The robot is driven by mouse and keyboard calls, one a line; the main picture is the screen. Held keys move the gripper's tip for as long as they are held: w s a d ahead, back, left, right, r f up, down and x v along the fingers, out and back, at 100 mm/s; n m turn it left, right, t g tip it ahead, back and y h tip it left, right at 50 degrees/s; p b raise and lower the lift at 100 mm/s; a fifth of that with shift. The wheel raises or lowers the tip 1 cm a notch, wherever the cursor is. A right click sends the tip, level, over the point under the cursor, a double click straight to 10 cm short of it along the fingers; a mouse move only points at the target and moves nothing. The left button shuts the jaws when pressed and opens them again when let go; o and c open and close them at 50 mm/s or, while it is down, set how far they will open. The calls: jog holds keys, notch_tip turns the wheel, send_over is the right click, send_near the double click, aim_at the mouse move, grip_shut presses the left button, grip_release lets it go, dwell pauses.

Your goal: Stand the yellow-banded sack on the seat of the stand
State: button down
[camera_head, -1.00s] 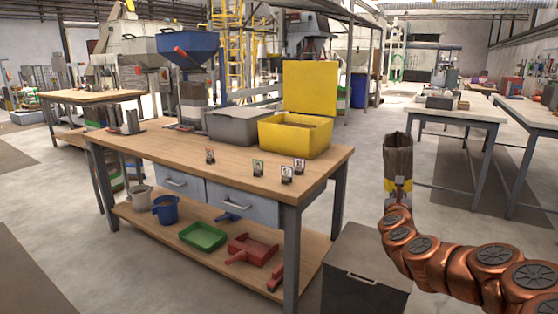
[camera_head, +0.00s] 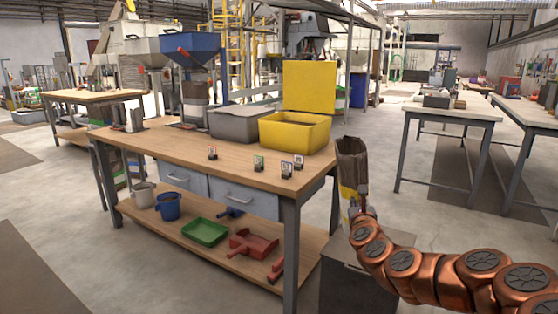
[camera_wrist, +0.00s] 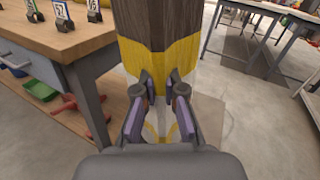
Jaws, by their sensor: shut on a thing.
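The yellow-banded sack (camera_head: 352,163) is a dark brown, wood-toned sack with a yellow band near its lower part. It is nearly upright with a slight tilt, held in the air just right of the workbench's right end. My gripper (camera_head: 357,205) is shut on its lower part. In the wrist view, the fingers of my gripper (camera_wrist: 161,92) close around the sack (camera_wrist: 157,52) at the yellow band. A blue hopper (camera_head: 190,58) stands over the far left part of the bench, apparently on the stand; its seat is too small to make out clearly.
The wooden workbench (camera_head: 225,160) carries a grey bin (camera_head: 237,122), an open yellow bin (camera_head: 294,134) and several small tag cards along its front right. A grey box (camera_head: 345,275) stands on the floor below the sack. The bench's front left top is clear.

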jog(key=s+a+n+y, duration=0.1)
jog(key=a+y, duration=0.2)
jog(key=a, duration=0.3)
notch_tip(320, 180, up, 26)
jog(key=p, duration=2.6)
jog(key=shift+d+h, duration=0.4)
jog(key=shift+a, duration=0.1)
